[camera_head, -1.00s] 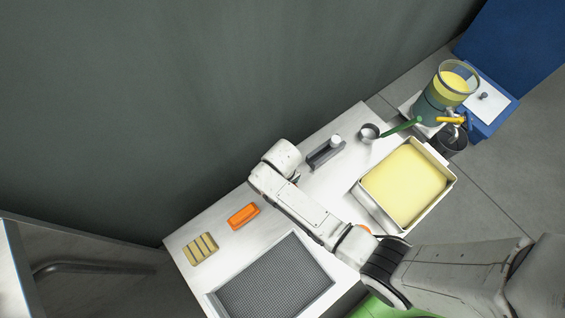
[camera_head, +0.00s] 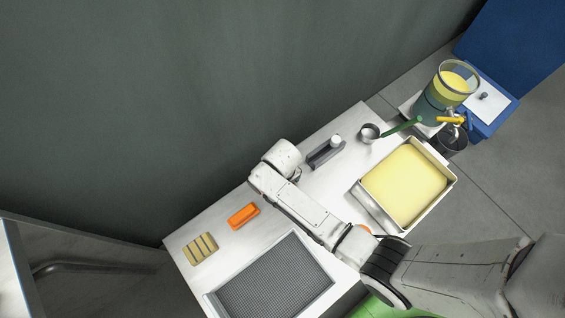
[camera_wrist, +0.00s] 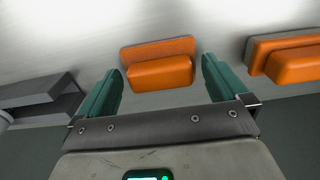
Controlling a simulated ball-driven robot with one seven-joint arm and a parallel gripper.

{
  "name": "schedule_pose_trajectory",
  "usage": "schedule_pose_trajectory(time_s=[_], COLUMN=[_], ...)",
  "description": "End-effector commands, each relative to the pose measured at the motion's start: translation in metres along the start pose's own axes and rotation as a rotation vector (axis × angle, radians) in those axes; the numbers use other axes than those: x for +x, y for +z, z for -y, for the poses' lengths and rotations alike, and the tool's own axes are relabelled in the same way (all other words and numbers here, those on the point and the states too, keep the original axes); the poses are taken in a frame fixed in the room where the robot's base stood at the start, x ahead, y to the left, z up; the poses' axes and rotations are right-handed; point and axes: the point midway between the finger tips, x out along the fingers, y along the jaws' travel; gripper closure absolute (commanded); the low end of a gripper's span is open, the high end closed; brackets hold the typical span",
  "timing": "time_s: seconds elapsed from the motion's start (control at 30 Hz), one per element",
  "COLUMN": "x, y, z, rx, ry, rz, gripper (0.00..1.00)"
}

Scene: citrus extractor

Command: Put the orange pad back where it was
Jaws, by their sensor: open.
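An orange pad (camera_wrist: 158,72), a block on a wider flat orange base, lies on the pale table in the wrist view. My gripper (camera_wrist: 161,68) is open, with one green finger at each side of this pad and visible gaps between. A second, similar orange piece (camera_wrist: 292,62) shows at the right edge of the wrist view. In the head view one orange piece (camera_head: 243,216) lies on the table left of my arm. My arm hides the gripper's fingers and the pad between them there.
A grey holder (camera_head: 325,155) stands beyond my wrist, also at left in the wrist view (camera_wrist: 42,98). A juice dispenser (camera_head: 430,109) stands at right.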

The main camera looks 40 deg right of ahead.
Motion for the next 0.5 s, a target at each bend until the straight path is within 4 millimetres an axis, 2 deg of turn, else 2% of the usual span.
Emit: schedule_pose_trajectory(time_s=[0.3,0.5], x=[-0.067,-0.098], y=[0.0,-0.001], z=[0.0,0.0], rx=[0.0,0.0], ry=[-0.001,0.0], rz=[-0.003,-0.002], gripper=[0.0,0.0])
